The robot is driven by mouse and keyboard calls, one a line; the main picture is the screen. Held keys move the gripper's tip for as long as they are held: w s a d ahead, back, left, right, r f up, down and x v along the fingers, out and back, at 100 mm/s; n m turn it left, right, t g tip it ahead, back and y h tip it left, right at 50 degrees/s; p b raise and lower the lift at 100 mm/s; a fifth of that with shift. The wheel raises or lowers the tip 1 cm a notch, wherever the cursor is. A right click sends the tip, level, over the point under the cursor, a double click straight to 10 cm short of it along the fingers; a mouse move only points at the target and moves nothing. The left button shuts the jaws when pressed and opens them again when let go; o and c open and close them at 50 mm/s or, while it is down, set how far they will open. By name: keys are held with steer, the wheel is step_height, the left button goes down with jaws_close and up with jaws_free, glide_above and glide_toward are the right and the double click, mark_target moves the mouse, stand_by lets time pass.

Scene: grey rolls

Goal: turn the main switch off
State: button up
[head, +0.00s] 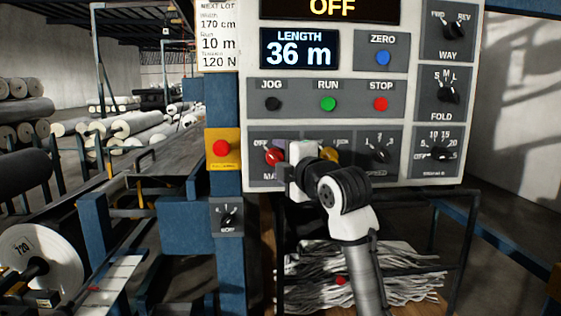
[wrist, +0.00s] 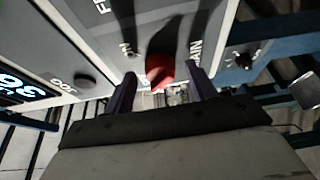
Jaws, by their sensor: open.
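The main switch is a red knob (head: 273,156) at the lower left of the white control panel, partly hidden by my gripper (head: 286,158). In the wrist view the red knob (wrist: 158,72) lies between the two dark purple fingers of my gripper (wrist: 161,78). The fingers are apart, one on each side of the knob; I cannot tell whether either touches it. An ON label shows beside the knob in the wrist view, and an OFF label is at its left in the head view. The exact pointing of the knob is unclear.
The panel (head: 350,68) also holds a blue ZERO button (head: 382,57), black JOG, green RUN and red STOP (head: 380,104) buttons, and several black selector knobs. A yellow knob (head: 330,155) is close right of my gripper. A red button on a yellow box (head: 222,149) is left.

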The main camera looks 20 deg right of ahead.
steer(key=s+d+b, duration=0.1)
steer(key=s+b, duration=0.1)
steer(key=s, duration=1.1)
steer(key=shift+d, duration=0.25)
steer(key=shift+s, duration=0.1)
